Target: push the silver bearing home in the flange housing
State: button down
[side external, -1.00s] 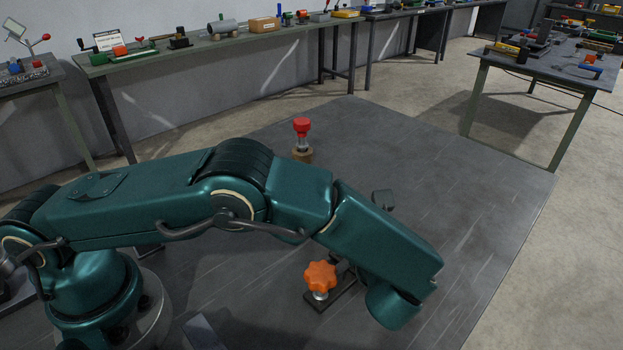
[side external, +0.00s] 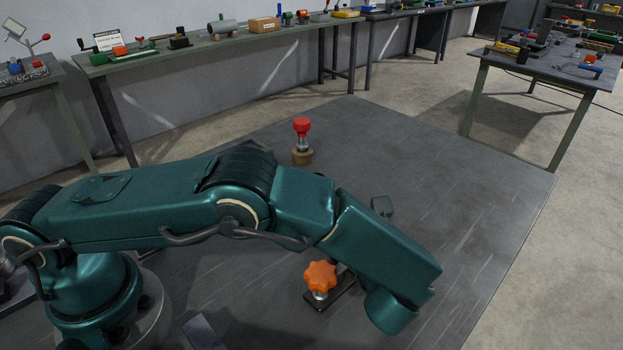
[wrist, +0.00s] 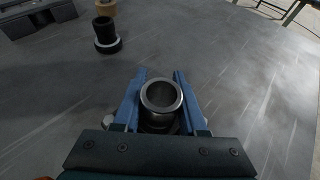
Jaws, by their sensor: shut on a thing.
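A silver ring-shaped part, which looks like the silver bearing (wrist: 161,97), sits between the blue fingers of my gripper (wrist: 161,76) in the wrist view. Its open bore faces the camera. My gripper is shut on it, with one finger on each side. Below the ring the view is dark, and I cannot tell whether it touches anything underneath. In the side view my forearm hides the gripper and the bearing. I cannot make out the flange housing for certain in either view.
An orange star knob (side external: 320,275) on a dark base stands beside my forearm. A red-topped part on a brown block (side external: 303,157) stands farther back. In the wrist view a black cylinder with a pale ring (wrist: 107,36) stands ahead left. The table's right side (side external: 490,200) is clear.

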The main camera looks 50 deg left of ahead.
jog(key=shift+f, duration=0.15)
jog(key=shift+c, duration=1.9)
grip_release()
jog(key=o, duration=0.4)
jog(key=shift+v, duration=3.55)
